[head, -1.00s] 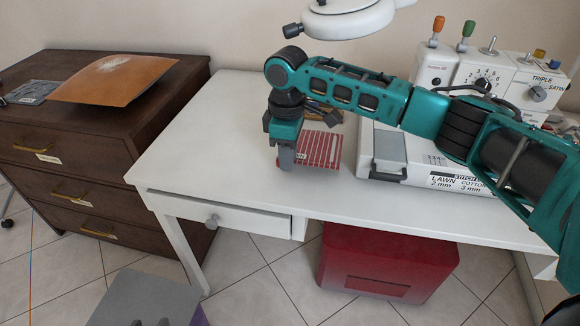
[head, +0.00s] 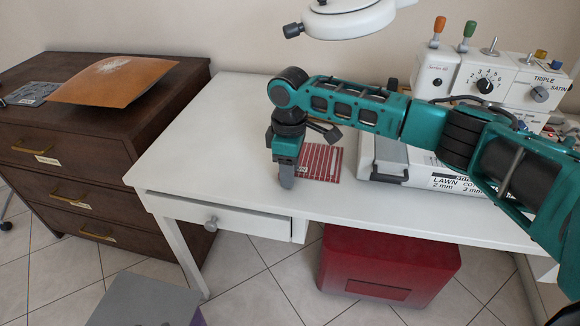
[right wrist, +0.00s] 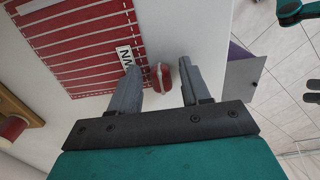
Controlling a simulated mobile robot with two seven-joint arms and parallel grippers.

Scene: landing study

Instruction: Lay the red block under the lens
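The red block (right wrist: 159,78) is small, with a pale line, and lies on the white table; my gripper hides it in the head view. My right gripper (head: 287,182) is low over the table beside the striped mat. In the right wrist view its fingers (right wrist: 158,72) are apart, with the block between and a little beyond their tips, not clamped. The lens is in a white round lamp head (head: 347,18) above the table; its underside glass is not visible.
A red striped mat (head: 322,163) lies right of the gripper; it also shows in the right wrist view (right wrist: 75,45). A white sewing machine (head: 470,80) stands at right. A brown drawer cabinet (head: 70,150) stands left. The table's left part (head: 215,130) is clear.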

